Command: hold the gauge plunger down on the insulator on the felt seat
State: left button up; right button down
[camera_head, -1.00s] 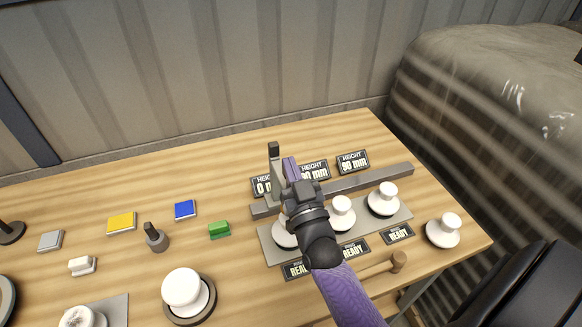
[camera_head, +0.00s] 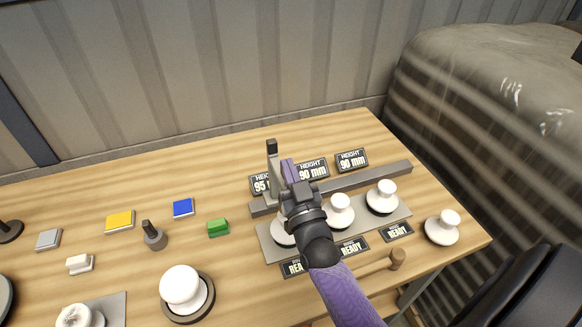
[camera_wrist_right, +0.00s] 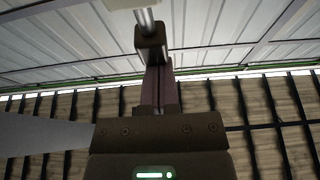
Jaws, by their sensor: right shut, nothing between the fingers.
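My right gripper (camera_head: 290,172) is shut and empty, at the upright gauge post (camera_head: 273,165) on the left of the rail. In the right wrist view, its closed fingers (camera_wrist_right: 158,72) meet a dark block (camera_wrist_right: 151,42) with a metal rod (camera_wrist_right: 145,18) above it; I cannot make out the exact contact. Below the gripper, a white insulator (camera_head: 281,238) stands on the grey strip (camera_head: 267,247), mostly hidden by my wrist. The left height display (camera_head: 260,184) reads 95, partly covered. The felt seat cannot be told apart clearly. My left gripper is out of view.
Two more insulators (camera_head: 339,211) (camera_head: 382,197) stand on the strip, their displays reading 90 mm. Another insulator (camera_head: 442,227) stands at the right edge. A mallet (camera_head: 396,257) lies in front. A large insulator (camera_head: 180,285), a green block (camera_head: 218,228) and coloured pads lie left.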

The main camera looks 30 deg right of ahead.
pick_arm(q)
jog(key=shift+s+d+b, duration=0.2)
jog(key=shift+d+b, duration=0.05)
jog(key=shift+b, duration=0.35)
pick_arm(e)
jog(key=r+v, duration=0.2)
jog(key=v, duration=0.7)
jog(key=shift+s+a, duration=0.2)
jog(key=shift+s, duration=0.4)
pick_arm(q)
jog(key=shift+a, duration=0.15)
pick_arm(e)
jog(key=shift+f, duration=0.1)
